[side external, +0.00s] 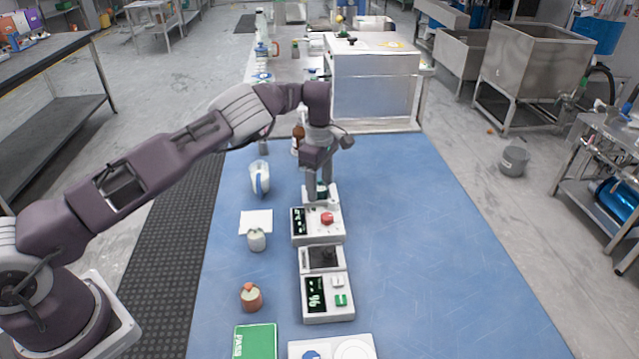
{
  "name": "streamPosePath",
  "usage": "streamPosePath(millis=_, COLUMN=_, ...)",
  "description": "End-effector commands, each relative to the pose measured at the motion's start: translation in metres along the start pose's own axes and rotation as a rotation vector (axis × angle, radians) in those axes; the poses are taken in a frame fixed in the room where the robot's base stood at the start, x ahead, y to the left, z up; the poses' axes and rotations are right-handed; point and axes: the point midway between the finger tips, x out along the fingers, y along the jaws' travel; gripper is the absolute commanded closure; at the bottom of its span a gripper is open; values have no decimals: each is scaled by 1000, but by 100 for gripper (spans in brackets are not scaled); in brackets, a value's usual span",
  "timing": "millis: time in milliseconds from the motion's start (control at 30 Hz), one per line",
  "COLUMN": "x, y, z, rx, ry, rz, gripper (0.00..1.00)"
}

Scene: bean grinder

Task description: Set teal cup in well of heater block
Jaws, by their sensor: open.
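My gripper (321,184) points straight down over the back of a white unit with a red knob and a dark display, which I take to be the heater block (333,238). The jaws are open. A small dark teal shape, seemingly the teal cup (321,190), shows between the fingertips at the back of this unit. The fingers partly hide it. I cannot tell whether it sits fully down in the well, and the well itself is hidden.
A second white unit (328,306) with a green button stands in front. A large metal box (373,85) stands behind. The right side is clear.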

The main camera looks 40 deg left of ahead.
Motion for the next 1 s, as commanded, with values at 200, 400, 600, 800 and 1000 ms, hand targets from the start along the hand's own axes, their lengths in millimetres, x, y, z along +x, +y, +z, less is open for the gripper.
streamPosePath(millis=200, x=-19, y=1, z=0, rx=0, ry=-1, rz=3, gripper=44)
streamPosePath(millis=400, x=-70, y=1, z=0, rx=1, ry=-2, rz=6, gripper=44)
streamPosePath(millis=600, x=-111, y=1, z=-1, rx=1, ry=0, rz=3, gripper=44)
streamPosePath(millis=800, x=-123, y=0, z=0, rx=-1, ry=0, rz=0, gripper=44)
streamPosePath(millis=1000, x=-144, y=0, z=-7, rx=6, ry=-20, rz=25, gripper=44)
